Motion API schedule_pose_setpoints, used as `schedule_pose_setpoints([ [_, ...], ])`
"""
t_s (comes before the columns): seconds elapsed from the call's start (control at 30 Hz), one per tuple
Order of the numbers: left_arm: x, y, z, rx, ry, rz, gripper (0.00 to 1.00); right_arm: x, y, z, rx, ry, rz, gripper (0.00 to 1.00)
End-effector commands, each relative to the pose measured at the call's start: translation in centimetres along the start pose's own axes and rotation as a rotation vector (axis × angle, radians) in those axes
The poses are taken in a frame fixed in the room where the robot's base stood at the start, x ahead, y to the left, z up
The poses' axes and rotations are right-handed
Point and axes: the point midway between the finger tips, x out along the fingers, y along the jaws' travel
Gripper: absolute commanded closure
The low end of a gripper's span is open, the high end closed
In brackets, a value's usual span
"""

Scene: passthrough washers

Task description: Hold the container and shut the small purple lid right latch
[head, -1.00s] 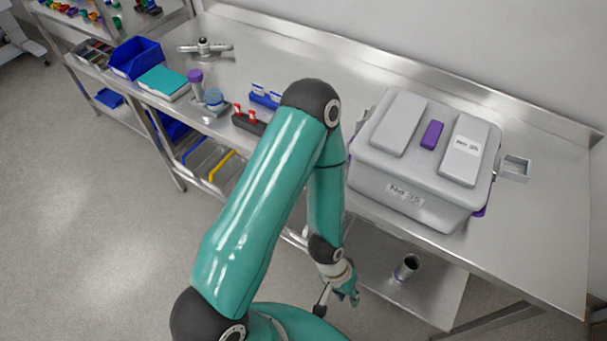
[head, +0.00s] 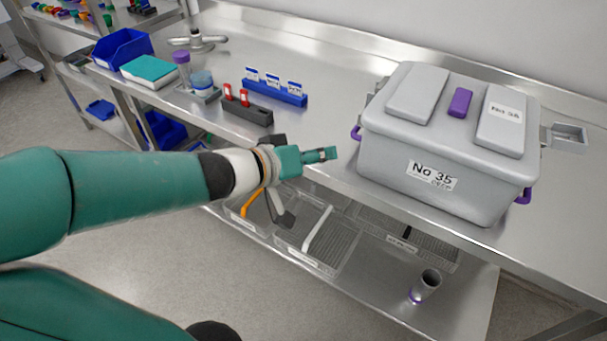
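The container is a grey lidded box (head: 385,155) labelled "No 35", standing upright on the steel table at right in the head view. The small purple right latch (head: 524,196) sticks out at its right side, below the lid rim; I cannot tell whether it is shut. Another purple latch (head: 356,132) shows at the left side. The lid has a purple piece (head: 460,102) between two raised grey panels. My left gripper (head: 322,155) is left of the box, near the table's front edge, apart from the box. Its finger opening is unclear. My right gripper is out of view.
A black rack with red-topped items (head: 247,110) and a blue rack (head: 275,91) stand left of the box. A small grey tray (head: 568,137) lies right of it. A lower shelf holds wire baskets (head: 320,245) and a grey cup (head: 425,285).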

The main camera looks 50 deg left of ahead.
Motion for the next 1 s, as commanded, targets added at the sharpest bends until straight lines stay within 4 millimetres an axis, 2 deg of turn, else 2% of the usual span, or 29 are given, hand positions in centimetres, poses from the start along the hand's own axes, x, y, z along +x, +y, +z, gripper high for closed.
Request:
schedule_pose_setpoints([
  [0.03,-0.6,-1.0,0.0,0.017,0.047,-0.009,0.72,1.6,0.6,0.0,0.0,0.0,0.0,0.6],
  [0.13,-1.6,-1.5,-0.7,0.036,0.098,-0.022,0.72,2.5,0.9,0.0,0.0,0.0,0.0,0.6],
  [0.27,-2.0,-1.6,-1.2,0.043,0.12,-0.028,0.72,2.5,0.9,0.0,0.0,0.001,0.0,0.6],
  [0.47,-1.0,-1.4,-1.5,0.04,0.118,-0.023,0.72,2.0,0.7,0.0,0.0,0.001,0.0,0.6],
  [0.67,1.0,-1.6,-1.5,0.04,0.115,-0.027,0.72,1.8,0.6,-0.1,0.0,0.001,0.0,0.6],
  [0.7,2.2,-1.9,-1.3,0.042,0.117,-0.023,0.72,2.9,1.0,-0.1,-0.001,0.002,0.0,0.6],
  [0.8,4.2,-1.8,-1.4,0.043,0.115,-0.022,0.72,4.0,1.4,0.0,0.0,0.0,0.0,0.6],
  [1.0,8.1,-1.9,-2.1,0.042,0.115,-0.026,0.72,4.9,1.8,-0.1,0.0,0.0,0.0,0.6],
])
